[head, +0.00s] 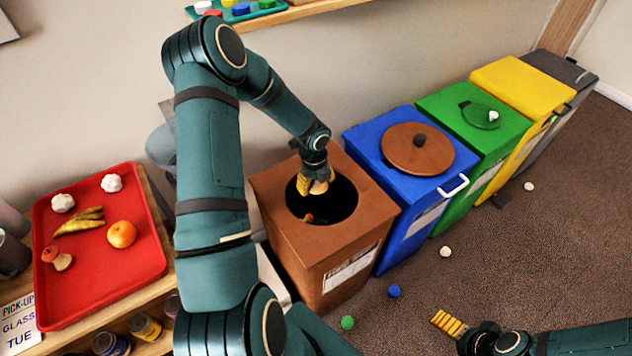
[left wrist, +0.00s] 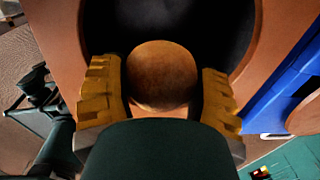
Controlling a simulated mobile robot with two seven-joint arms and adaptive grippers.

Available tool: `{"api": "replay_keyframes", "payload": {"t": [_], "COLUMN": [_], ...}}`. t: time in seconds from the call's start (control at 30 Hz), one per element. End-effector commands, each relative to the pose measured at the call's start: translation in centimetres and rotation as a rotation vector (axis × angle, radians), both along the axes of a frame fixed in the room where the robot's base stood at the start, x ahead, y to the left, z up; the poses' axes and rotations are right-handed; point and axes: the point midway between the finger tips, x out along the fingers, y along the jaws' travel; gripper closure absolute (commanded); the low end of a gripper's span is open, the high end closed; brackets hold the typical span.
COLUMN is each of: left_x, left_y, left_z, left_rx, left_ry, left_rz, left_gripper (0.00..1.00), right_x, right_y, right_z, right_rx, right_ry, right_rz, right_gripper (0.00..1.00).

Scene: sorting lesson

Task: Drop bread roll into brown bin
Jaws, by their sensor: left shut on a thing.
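The bread roll (left wrist: 162,75) is round and brown, and it sits between the yellow fingers of my left gripper (head: 314,185) in the head view. That gripper is shut on the roll and holds it over the round dark opening of the brown bin (head: 301,242). In the left wrist view the gripper (left wrist: 163,92) has a finger on each side of the roll, with the dark opening beyond. My right gripper (head: 450,323) is low at the bottom right of the head view, over the carpet; its finger spacing is unclear.
A blue bin (head: 405,202) with a brown lid (head: 417,150) on top stands right of the brown bin. Green (head: 470,135), yellow (head: 520,85) and grey bins follow. A red tray (head: 100,272) with fruit is at left. Small balls lie on the carpet.

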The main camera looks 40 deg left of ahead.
Motion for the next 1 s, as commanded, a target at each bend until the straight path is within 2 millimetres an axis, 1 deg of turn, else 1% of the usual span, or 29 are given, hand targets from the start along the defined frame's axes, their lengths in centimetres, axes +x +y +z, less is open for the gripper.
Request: {"api": "replay_keyframes", "payload": {"t": [0.07, 0.1, 0.17, 0.2, 0.47, 0.57, 0.67, 0.77, 1.0], "left_x": [0.0, 0.0, 0.0, 0.0, 0.0, 0.0, 0.0, -0.1, -0.3], "left_y": [0.0, 0.0, 0.0, 0.0, 0.0, 0.0, 0.1, 0.2, 0.2], "left_z": [0.1, 0.1, 0.1, 0.1, 0.1, 0.5, 1.6, 3.3, 8.3], "left_rx": [0.000, 0.000, 0.000, 0.000, 0.000, 0.002, 0.002, 0.003, 0.003], "left_ry": [0.000, 0.000, 0.000, 0.000, 0.000, -0.002, -0.003, -0.004, -0.003], "left_rz": [0.000, 0.000, 0.000, 0.000, 0.000, 0.000, 0.000, 0.002, 0.001], "left_gripper": [0.55, 0.26, 0.05, 0.03, 0.03, 0.03, 0.03, 0.03, 0.03], "right_x": [0.0, 0.0, 0.0, 0.0, 0.0, 0.0, 0.0, 0.0, 0.0], "right_y": [0.0, 0.0, 0.0, 0.0, 0.0, 0.0, 0.0, 0.0, 0.0], "right_z": [0.1, 0.1, 0.1, 0.1, 0.1, 0.1, 0.1, 0.1, 0.1], "right_rx": [0.000, 0.000, 0.000, 0.000, 0.000, 0.000, 0.000, 0.000, 0.000], "right_ry": [0.000, 0.000, 0.000, 0.000, 0.000, 0.000, 0.000, 0.000, 0.000], "right_rz": [0.000, 0.000, 0.000, 0.000, 0.000, 0.000, 0.000, 0.000, 0.000], "right_gripper": [0.00, 0.00, 0.00, 0.00, 0.00, 0.00, 0.00, 0.00, 0.00]}}
